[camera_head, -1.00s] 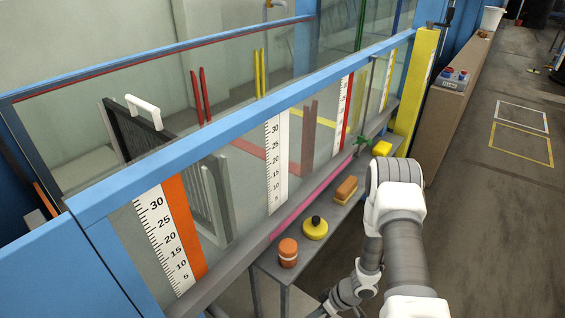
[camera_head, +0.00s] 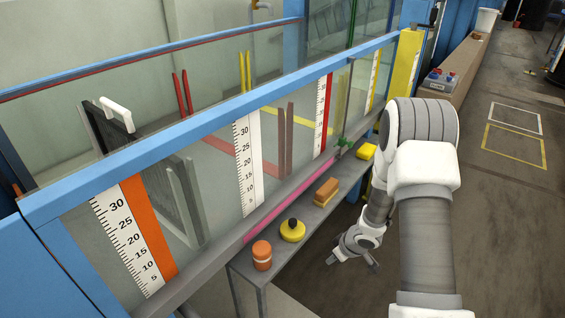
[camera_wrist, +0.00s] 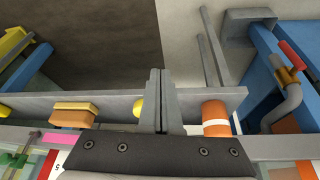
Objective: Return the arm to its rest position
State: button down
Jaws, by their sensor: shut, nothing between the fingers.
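My gripper (camera_head: 348,252) hangs low beside the shelf in the head view, to the right of the orange jar and apart from it. In the wrist view its two fingers (camera_wrist: 161,72) are close together, shut with nothing between them. My arm is bent, with its large white and grey links at the right of the head view. Part of the forearm is hidden behind the nearer link.
The glass flume with a blue rim (camera_head: 215,108) runs along the left.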

jog(key=d+r+m+t+h, duration=0.1)
jog(key=d+r+m+h, duration=0.15)
jog(key=r, duration=0.95)
jog(key=d+r+m+t+h, duration=0.15)
jog(key=d+r, duration=0.25)
jog(key=r, duration=0.9)
jog(key=s+a+r+m+h, duration=0.1)
jog(key=s+r+m, duration=0.2)
jog(key=s+r, duration=0.7)
jog(key=s+a+r+m+y, duration=0.1)
jog(key=s+a+r, duration=0.15)
jog(key=s, duration=0.55)
jog(key=s+a+r+y, duration=0.1)
jog(key=s+a+r, duration=0.1)
jog(key=s+a, duration=0.35)
notch_tip(320, 180, up, 20)
jog(key=s+d+p, duration=0.1)
jog(key=p, duration=1.9)
jog(key=shift+s+d+g, duration=0.25)
jog(key=shift+d+g, duration=0.05)
jog(key=shift+g, duration=0.05)
